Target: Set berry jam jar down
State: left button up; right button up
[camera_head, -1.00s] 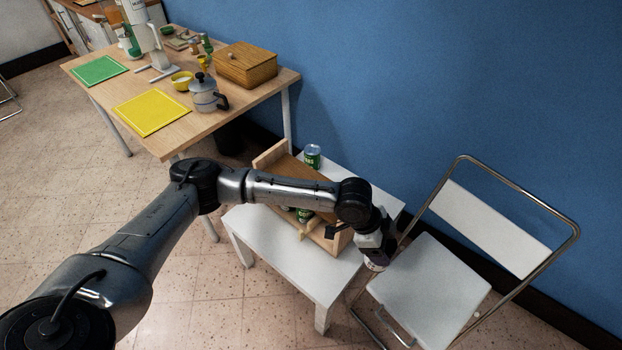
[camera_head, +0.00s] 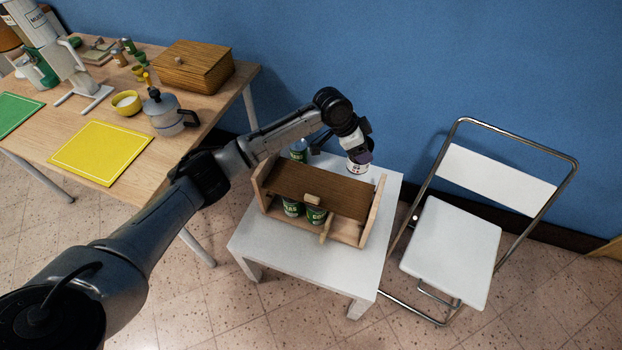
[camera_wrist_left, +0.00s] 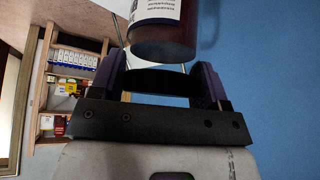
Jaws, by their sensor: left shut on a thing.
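The berry jam jar (camera_wrist_left: 165,38), dark purple-red with a white printed label, is held between the two purple fingers of my left gripper (camera_wrist_left: 158,80) in the left wrist view. In the head view the jar (camera_head: 357,167) is below my left gripper (camera_head: 358,154), near the back right of the small wooden shelf (camera_head: 352,232). The jar appears to be above the white table (camera_head: 285,255); whether it touches anything is hard to tell. My right gripper is not in view.
Green cans (camera_head: 292,207) stand in the shelf's lower level. Another can (camera_head: 299,147) stands behind the shelf at left. A folding chair (camera_head: 455,250) stands to the right. The table's front is bare.

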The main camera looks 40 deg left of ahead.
pick_arm(q)
jog(key=shift+s+f, duration=0.25)
jog(key=shift+s, duration=0.1)
jog(key=shift+s+a+f+m+b, duration=0.1)
jog(key=shift+a+f+m+b, duration=0.1)
jog(key=shift+f+b, duration=0.15)
jog(key=shift+s+a+f+m+b, duration=0.15)
jog(key=shift+f+b, duration=0.1)
jog(key=shift+f, duration=0.2)
jog(key=s+a+f+b, duration=0.1)
jog(key=a+f, duration=0.2)
jog(key=s+a+f+b, duration=0.1)
jog(key=a+f+b, duration=0.1)
jog(key=a+f, duration=0.1)
jog(key=s+a+f+b, duration=0.2)
jog(key=a+f, duration=0.1)
jog(key=shift+s+f, duration=0.1)
jog(key=shift+f, duration=0.05)
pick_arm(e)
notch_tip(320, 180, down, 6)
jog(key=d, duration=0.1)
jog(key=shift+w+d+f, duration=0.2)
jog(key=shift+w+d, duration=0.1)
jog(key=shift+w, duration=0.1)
pick_arm(q)
jog(key=o, duration=0.9)
jog(key=shift+f, duration=0.15)
jog(key=shift+o, duration=1.3)
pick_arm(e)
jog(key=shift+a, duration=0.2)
